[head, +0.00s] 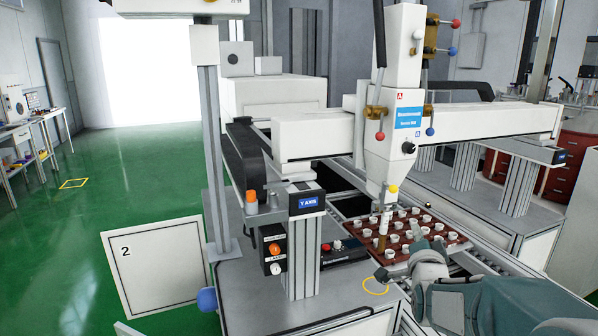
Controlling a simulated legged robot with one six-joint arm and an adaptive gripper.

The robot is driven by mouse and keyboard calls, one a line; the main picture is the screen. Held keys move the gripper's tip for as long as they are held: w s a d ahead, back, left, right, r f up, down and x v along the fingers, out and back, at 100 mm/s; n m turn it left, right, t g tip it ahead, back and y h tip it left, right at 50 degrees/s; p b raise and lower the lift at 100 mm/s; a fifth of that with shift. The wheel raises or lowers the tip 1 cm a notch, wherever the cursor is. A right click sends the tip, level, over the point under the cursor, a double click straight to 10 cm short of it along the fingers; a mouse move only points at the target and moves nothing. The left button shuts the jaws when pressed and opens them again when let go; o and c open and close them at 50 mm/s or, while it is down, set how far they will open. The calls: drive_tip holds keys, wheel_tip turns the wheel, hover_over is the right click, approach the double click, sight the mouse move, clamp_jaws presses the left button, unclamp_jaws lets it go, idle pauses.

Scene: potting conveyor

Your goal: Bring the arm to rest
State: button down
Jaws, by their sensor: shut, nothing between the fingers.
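My arm reaches in from the lower right corner of the head view. The tray holds several small white cups in rows. I cannot tell whether the gripper touches the tray or is just above it.
A white dispensing head (398,140) hangs from a gantry beam (480,118) over the tray. A Y AXIS post (304,240) and a control box (275,250) with buttons stand to the left. A yellow ring (376,287) marks the table near the gripper. Green floor is open at left.

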drive_tip(key=s+a+f+n+g+y, duration=0.1)
drive_tip(key=s+a+f+n+g, duration=0.1)
drive_tip(key=s, duration=0.8)
drive_tip(key=s+a+f+n+g+y, duration=0.1)
drive_tip(key=s+a+n+g, duration=0.4)
drive_tip(key=s, duration=0.6)
drive_tip(key=s+a+f+n+g+y, duration=0.1)
drive_tip(key=s+a+f+n+g, duration=0.2)
drive_tip(key=s+n+g, duration=0.3)
drive_tip(key=s+f, duration=0.1)
drive_tip(key=s, duration=0.4)
drive_tip(key=shift+s+a, duration=0.15)
